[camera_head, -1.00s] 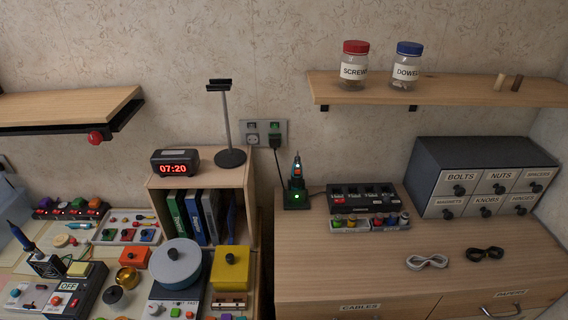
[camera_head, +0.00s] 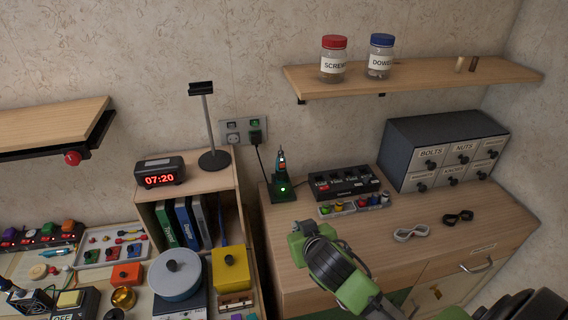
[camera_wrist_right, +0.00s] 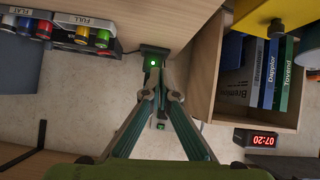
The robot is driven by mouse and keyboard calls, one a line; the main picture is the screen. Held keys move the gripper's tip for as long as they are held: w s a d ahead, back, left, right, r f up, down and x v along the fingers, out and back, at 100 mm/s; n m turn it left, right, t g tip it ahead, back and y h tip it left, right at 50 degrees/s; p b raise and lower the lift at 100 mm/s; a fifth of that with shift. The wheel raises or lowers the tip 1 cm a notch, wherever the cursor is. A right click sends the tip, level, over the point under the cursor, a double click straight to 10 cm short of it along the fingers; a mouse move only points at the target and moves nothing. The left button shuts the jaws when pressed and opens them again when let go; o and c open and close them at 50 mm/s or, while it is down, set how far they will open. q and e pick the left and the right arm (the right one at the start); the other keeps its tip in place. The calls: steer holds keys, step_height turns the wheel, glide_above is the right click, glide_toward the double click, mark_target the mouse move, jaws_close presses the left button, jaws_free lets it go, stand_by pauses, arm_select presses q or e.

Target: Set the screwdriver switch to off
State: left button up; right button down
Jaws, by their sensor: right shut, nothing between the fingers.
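The screwdriver (camera_head: 281,163) stands upright in its dark charging dock (camera_head: 282,192) on the wooden dresser. A green light shows on the dock, also visible in the right wrist view (camera_wrist_right: 153,61). A cable runs from the dock up to a black plug (camera_head: 256,137) in the grey wall socket panel (camera_head: 232,139). A small switch (camera_head: 253,123) sits above the plug; its position is too small to tell. My right gripper (camera_head: 302,232) is below the dock in the head view, empty and shut. Its fingers (camera_wrist_right: 160,90) converge in front of the dock in the wrist view. My left gripper is not in view.
A black box (camera_head: 343,184) with colored containers in front lies right of the dock. A shelf unit with books and the clock (camera_head: 160,172) stands left. A lamp-like stand (camera_head: 208,125) rises near the socket panel. The shelf (camera_head: 420,82) overhangs the dresser.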

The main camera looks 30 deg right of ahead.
steer(key=w+d+r+m+t, duration=0.1)
steer(key=w+d+r+t, duration=0.3)
steer(key=w+r, duration=0.7)
steer(key=h+p, duration=0.1)
steer(key=p, duration=0.2)
glide_above(283, 166)
steer(key=s, duration=0.3)
steer(key=f, duration=0.2)
steer(key=shift+w+a+f+p, duration=0.15)
steer(key=shift+w+f, duration=0.05)
steer(key=shift+f, duration=0.4)
steer(key=shift+w+a+f+p, duration=0.15)
steer(key=shift+f, duration=1.3)
step_height(283, 166, down, 3)
steer(key=b, duration=0.3)
steer(key=shift+r, duration=0.3)
